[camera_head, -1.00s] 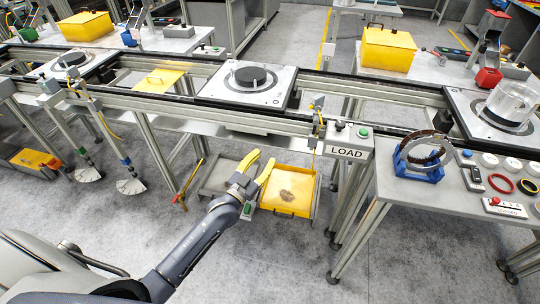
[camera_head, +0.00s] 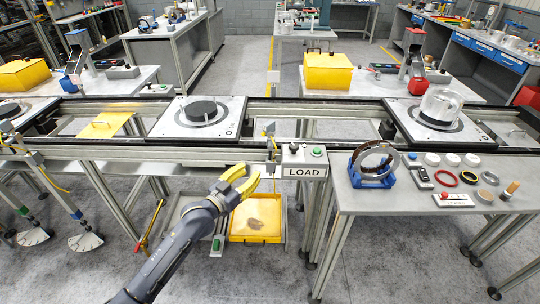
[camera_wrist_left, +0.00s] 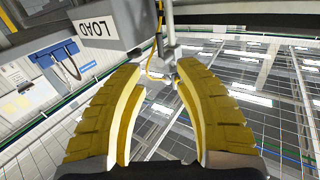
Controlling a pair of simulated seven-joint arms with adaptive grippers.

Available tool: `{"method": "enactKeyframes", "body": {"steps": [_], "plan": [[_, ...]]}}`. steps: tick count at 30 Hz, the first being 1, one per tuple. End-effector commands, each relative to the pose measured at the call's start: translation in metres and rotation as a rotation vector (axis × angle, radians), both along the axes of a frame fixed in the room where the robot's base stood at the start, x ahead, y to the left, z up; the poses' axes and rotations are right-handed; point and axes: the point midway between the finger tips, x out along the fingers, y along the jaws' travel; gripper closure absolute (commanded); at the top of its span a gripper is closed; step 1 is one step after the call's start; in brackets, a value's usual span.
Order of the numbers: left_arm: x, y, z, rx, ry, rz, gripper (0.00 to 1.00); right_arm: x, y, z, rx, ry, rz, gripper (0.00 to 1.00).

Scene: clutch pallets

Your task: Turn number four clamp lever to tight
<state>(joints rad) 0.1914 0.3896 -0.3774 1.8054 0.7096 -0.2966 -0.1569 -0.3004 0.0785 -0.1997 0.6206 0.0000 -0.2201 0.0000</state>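I cannot pick out a clamp lever marked number four, and no such label is readable. Rods with white fan-shaped plates (camera_head: 86,242) hang below the conveyor at the lower left. A red-and-yellow handle (camera_head: 150,228) stands below the conveyor, left of my left gripper. My left gripper (camera_head: 249,178) is open and empty, with yellow fingers, in front of the conveyor's front rail and above a yellow tray (camera_head: 258,230). In the wrist view its fingers (camera_wrist_left: 162,68) stand apart, with a thin post and yellow cable beyond them. My right gripper is not in view.
A LOAD button box (camera_head: 304,162) is on the rail right of my gripper. Pallets with a black disc (camera_head: 176,128) and a clear cup (camera_head: 410,130) sit on the conveyor. A side table (camera_head: 400,200) at the right carries a blue-stand ring and small parts.

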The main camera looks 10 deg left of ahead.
Motion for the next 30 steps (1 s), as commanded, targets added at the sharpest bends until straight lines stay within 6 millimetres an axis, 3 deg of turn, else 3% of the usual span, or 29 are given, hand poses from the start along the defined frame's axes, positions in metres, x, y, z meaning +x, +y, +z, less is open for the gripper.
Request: {"method": "enactKeyframes", "body": {"steps": [15, 21, 30], "plan": [[0.079, -0.043, 0.000, 0.001, -0.001, 0.001, 0.68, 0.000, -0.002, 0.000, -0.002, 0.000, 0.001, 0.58], [0.097, -0.053, 0.000, 0.002, -0.001, 0.000, 0.68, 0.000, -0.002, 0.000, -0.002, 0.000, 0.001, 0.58], [0.107, -0.058, 0.000, 0.002, -0.001, 0.000, 0.68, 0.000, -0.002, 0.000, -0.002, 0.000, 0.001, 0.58]]}}
